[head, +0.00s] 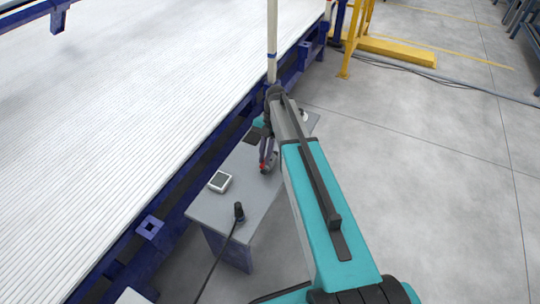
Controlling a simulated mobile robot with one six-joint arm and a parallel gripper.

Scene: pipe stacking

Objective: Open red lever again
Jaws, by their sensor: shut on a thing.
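The red lever (263,167) shows as a small red spot above the grey control table, partly hidden by my gripper. My gripper (267,158) points down over the table and is shut on the red lever, though the exact contact is small and partly covered by its own dark fingers. The grey table (205,207) stands beside the blue frame.
A white-framed box with a dark screen (220,181) and a black knob-like part with a cable (239,211) are on the table. Rows of white pipes (130,120) lie to the left in the blue frame.

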